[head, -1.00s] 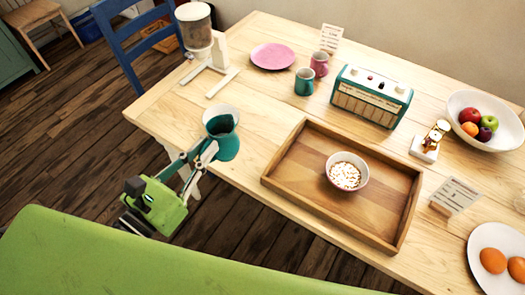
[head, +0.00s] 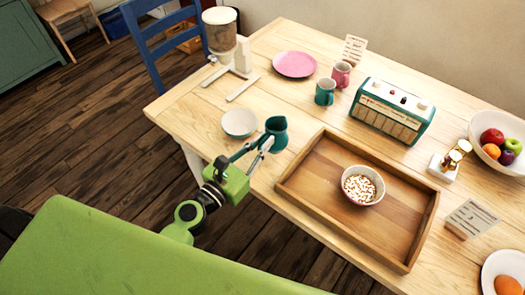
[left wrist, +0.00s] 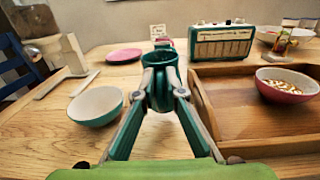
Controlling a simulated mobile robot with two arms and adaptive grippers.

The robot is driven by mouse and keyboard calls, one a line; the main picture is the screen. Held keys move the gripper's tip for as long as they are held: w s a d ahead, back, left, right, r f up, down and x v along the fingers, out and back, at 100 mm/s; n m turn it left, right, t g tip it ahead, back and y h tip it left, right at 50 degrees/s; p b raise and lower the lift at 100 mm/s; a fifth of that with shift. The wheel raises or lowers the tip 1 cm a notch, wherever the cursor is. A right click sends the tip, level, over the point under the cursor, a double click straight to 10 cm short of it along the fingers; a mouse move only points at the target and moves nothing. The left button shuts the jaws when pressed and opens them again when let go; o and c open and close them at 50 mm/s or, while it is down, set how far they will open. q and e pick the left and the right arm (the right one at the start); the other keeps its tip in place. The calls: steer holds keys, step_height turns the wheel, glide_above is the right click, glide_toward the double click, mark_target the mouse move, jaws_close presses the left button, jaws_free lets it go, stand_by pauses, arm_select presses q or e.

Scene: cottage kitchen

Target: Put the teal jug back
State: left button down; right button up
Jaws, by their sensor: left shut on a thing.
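The teal jug (head: 277,132) is upright near the tray's left corner, above the near part of the table. My left gripper (head: 262,147) is shut on it, with one finger on each side. The left wrist view shows the jug (left wrist: 160,80) between the fingertips (left wrist: 160,92), its open top visible. I cannot tell whether its base touches the table. My right gripper is in neither view.
A teal and white bowl (head: 239,123) stands left of the jug. The wooden tray (head: 315,207) holds a bowl of cereal (head: 362,186). A cereal dispenser (head: 221,45), pink plate (head: 294,64), teal mug (head: 325,92), pink mug (head: 341,74) and radio (head: 392,110) stand farther back.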

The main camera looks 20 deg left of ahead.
arm_select(q)
steer(key=shift+w+f+b, duration=0.1)
steer(key=shift+f+b, duration=0.85)
steer(key=shift+f, duration=0.65)
steer(key=shift+f, duration=0.15)
steer(key=c, duration=2.1)
jaws_free()
steer(key=shift+d, duration=0.1)
